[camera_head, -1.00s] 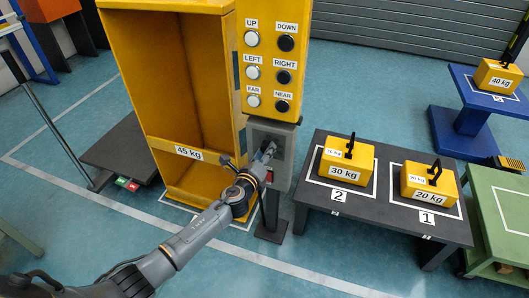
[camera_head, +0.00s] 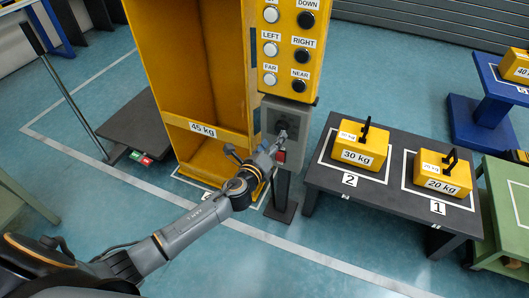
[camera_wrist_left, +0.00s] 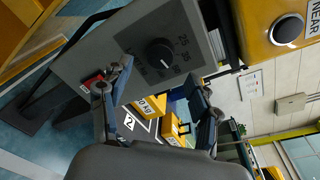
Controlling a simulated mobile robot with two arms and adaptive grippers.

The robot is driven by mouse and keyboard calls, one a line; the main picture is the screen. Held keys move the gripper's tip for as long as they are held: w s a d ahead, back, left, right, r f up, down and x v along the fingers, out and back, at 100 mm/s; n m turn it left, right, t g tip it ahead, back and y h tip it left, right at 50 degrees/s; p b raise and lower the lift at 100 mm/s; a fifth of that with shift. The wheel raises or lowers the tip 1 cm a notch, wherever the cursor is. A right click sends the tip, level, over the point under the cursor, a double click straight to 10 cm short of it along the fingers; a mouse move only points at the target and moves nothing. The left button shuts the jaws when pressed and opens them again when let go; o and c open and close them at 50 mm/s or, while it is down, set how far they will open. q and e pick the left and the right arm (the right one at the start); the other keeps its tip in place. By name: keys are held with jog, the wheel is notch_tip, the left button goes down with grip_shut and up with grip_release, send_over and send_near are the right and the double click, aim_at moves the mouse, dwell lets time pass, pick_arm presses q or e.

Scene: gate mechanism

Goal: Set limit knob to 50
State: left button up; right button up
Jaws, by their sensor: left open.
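The limit knob (camera_wrist_left: 160,53) is a round black dial on a dark plate of a grey control box, with printed numbers such as 25 and 35 around it in the left wrist view. Which number it points to is too small to tell. In the head view the box (camera_head: 298,119) sits below the yellow button panel. My left gripper (camera_head: 282,137) is in front of the box, partly covering the dial plate. In the left wrist view its open fingers (camera_wrist_left: 158,78) stand apart on either side below the knob, not closed on it. My right gripper is not in view.
A red button (camera_head: 281,156) is on the box below the dial. The yellow button panel (camera_head: 288,50) stands directly above. A yellow 45 kg frame (camera_head: 203,128) is at left. A dark table (camera_head: 400,190) with 30 kg and 20 kg weights is at right.

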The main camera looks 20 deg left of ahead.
pick_arm(q)
jog(key=s, duration=0.6)
jog(key=shift+s+a+r, duration=0.15)
jog(key=shift+s+r, duration=0.2)
jog(key=shift+r, duration=0.05)
dwell(1.1)
